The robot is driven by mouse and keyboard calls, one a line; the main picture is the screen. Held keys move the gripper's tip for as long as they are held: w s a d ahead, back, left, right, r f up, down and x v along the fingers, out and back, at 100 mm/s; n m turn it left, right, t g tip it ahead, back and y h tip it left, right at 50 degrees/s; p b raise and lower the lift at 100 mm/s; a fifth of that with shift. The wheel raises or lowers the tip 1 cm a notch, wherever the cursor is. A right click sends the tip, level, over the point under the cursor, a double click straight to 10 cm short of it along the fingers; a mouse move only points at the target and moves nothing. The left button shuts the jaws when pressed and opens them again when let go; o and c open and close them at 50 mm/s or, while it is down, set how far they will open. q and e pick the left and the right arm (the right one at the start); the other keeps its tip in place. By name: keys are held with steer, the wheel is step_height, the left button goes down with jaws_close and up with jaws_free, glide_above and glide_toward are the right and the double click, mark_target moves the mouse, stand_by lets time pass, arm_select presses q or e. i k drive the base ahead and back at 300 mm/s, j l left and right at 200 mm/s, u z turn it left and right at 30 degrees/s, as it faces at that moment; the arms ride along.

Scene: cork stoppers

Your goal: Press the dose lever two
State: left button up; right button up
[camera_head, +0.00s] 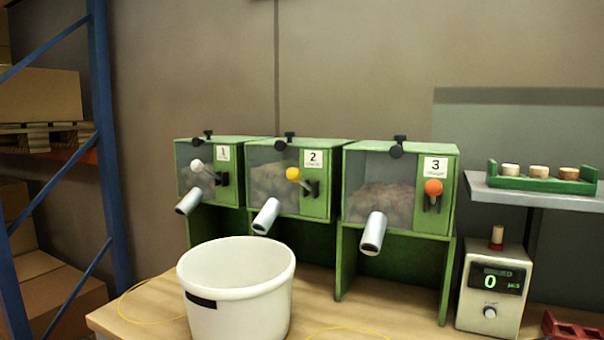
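Dispenser two (288,178) is the middle of three green boxes with clear fronts, marked 2. Its dose lever has a yellow knob (294,174) on a dark arm at the right of its front. A metal spout (266,215) points down and forward below its window. Tan pieces show behind the window. Neither of my grippers is in this view, and nothing touches the lever.
Dispenser one (211,170) has a white knob, dispenser three (398,191) an orange one. A white bucket (238,290) stands in front on the wooden table (130,315). A counter box (492,291) reading 0 and a shelf with a green cork rack (542,184) are right.

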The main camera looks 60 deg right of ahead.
mark_target(293, 175)
steer(key=j+z, duration=0.1)
steer(key=z, duration=1.65)
steer(key=k+l, duration=0.05)
steer(key=l, duration=0.05)
